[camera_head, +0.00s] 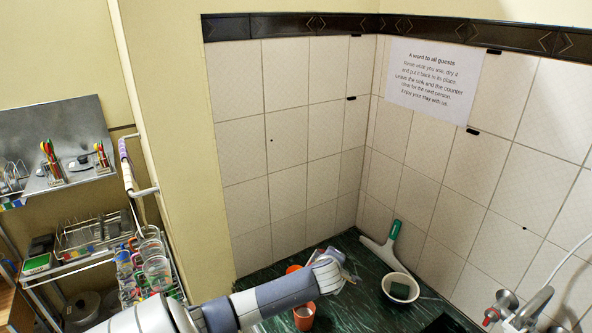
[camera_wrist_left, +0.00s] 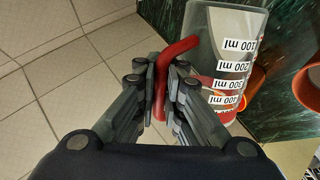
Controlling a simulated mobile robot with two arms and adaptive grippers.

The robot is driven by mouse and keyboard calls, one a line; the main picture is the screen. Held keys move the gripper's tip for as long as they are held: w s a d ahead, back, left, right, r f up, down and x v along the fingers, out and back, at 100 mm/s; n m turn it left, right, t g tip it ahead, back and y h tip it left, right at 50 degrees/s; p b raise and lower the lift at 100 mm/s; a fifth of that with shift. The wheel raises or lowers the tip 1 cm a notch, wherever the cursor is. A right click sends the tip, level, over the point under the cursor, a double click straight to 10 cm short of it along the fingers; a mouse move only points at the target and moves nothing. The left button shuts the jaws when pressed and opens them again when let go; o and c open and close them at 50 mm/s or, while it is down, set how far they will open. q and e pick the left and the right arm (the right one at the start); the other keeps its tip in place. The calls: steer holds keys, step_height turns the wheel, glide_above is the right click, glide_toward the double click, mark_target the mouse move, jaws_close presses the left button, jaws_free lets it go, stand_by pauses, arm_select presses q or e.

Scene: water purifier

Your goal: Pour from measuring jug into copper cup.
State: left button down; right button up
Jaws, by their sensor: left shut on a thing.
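The measuring jug (camera_wrist_left: 222,38) is clear, with white ml labels and a red handle (camera_wrist_left: 161,80), in the left wrist view. My left gripper (camera_wrist_left: 160,72) is shut on the red handle. Something red shows low in the jug; I cannot tell whether it is liquid or part of the jug. In the head view my left gripper (camera_head: 330,268) is above the dark green counter, and the jug is mostly hidden there. An orange-brown cup (camera_head: 303,317), apparently the copper cup, stands on the counter below my arm. An orange-brown rim (camera_wrist_left: 309,86) shows at the right edge of the wrist view. My right gripper is out of view.
A white bowl (camera_head: 399,288) with a dark green sponge and a green-handled squeegee (camera_head: 383,246) are right of the gripper. Another orange item (camera_head: 293,268) is behind my arm. A faucet (camera_head: 525,310) is at the lower right. Tiled walls (camera_head: 290,150) close off the back.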

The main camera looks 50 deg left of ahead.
arm_select(q)
steer(key=shift+s+r, duration=0.15)
steer(key=shift+w+a, duration=0.15)
steer(key=shift+w, duration=0.05)
steer(key=shift+s+a+r, duration=0.1)
steer(key=shift+s+a, duration=0.05)
steer(key=shift+s, duration=0.2)
steer(key=shift+w+a, duration=0.1)
steer(key=shift+w, duration=0.1)
steer(key=shift+a+h, duration=0.1)
steer(key=shift+h, duration=0.2)
steer(key=shift+s+a+r, duration=0.1)
steer(key=shift+s+r, duration=0.05)
steer(key=shift+s, duration=0.15)
